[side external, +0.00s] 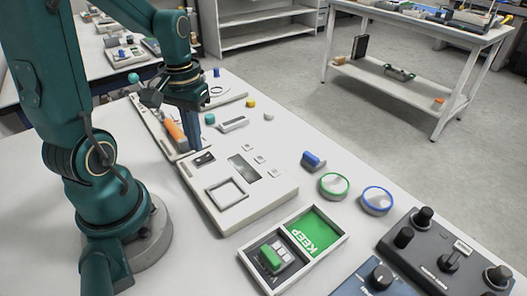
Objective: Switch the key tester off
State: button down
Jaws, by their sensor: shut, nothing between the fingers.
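A white box (262,193), which looks like the key tester, lies on the table in the middle of the side external view. Its top has a square framed recess (226,194), a dark display (243,167), several small white buttons and a small black switch (203,158) at its far left corner. I cannot tell the switch's position. My gripper (193,147) points down, shut and empty, just behind that corner near the switch. I cannot tell whether it touches the box.
An orange-handled tool (176,134) lies close left of my gripper. Small coloured pieces and a white block (233,124) lie behind. A KEEP tray (341,239), green-ringed disc (334,185), blue-ringed disc (377,200) and dark control box (440,262) are nearer and to the right.

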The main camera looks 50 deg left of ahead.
aim_at(199, 161)
notch_tip(199, 161, up, 4)
jog(key=shift+r, duration=0.1)
dwell(0.4)
jog(key=s+d+r+m+t, duration=0.1)
jog(key=d+r+m+t, duration=0.1)
jog(key=d, duration=0.3)
jog(key=s+d+r+m+t, duration=0.1)
jog(key=d+r+m+t, duration=0.1)
jog(key=d, duration=0.4)
jog(key=shift+d+r+m+t, duration=0.35)
jog(key=shift+m+t, duration=0.45)
jog(key=shift+m, duration=0.3)
